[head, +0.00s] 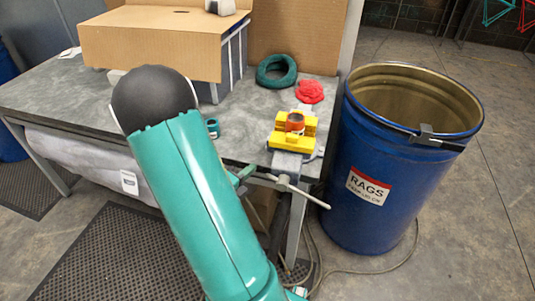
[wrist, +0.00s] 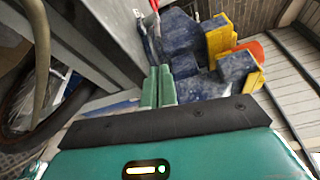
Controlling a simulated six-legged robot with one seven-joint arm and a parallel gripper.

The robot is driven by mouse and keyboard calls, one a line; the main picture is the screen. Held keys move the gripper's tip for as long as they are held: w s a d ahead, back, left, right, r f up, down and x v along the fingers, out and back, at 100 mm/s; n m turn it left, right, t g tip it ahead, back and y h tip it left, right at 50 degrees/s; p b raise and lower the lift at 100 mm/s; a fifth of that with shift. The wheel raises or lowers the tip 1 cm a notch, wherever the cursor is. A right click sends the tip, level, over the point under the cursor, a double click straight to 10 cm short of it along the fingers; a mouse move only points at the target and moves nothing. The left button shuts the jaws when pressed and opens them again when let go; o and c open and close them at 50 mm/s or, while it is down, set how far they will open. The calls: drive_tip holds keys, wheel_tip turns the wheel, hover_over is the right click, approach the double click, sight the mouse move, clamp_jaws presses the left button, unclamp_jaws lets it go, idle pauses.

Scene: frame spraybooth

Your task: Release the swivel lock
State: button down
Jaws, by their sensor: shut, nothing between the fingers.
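The bench vise stands at the table's right front corner, with yellow jaws (head: 289,143) around an orange-brown cylindrical part (head: 295,121). Its pale T-handle (head: 300,191) sticks out past the table edge. In the wrist view the dark blue vise body (wrist: 181,35) and yellow jaws (wrist: 220,42) are close ahead, seen tilted. A thin lever with a red tip (wrist: 154,5) shows at the top; I cannot tell if it is the swivel lock. My gripper (wrist: 157,86) is shut and empty, fingertips pointing at the vise's lower body. My arm mostly hides it in the head view.
A blue rags drum (head: 372,170) stands close to the right of the table. A red cloth (head: 310,91) and a green coil (head: 277,70) lie behind the vise. A cardboard-covered box (head: 150,45) is at the back. A hose (head: 385,268) lies on the floor.

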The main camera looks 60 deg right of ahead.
drive_tip(key=shift+d, duration=0.1)
drive_tip(key=d, duration=0.3)
drive_tip(key=s+d, duration=0.1)
drive_tip(key=d, duration=0.5)
drive_tip(key=shift+s+d+f, duration=0.3)
drive_tip(key=shift+s, duration=0.05)
drive_tip(key=shift+w, duration=0.1)
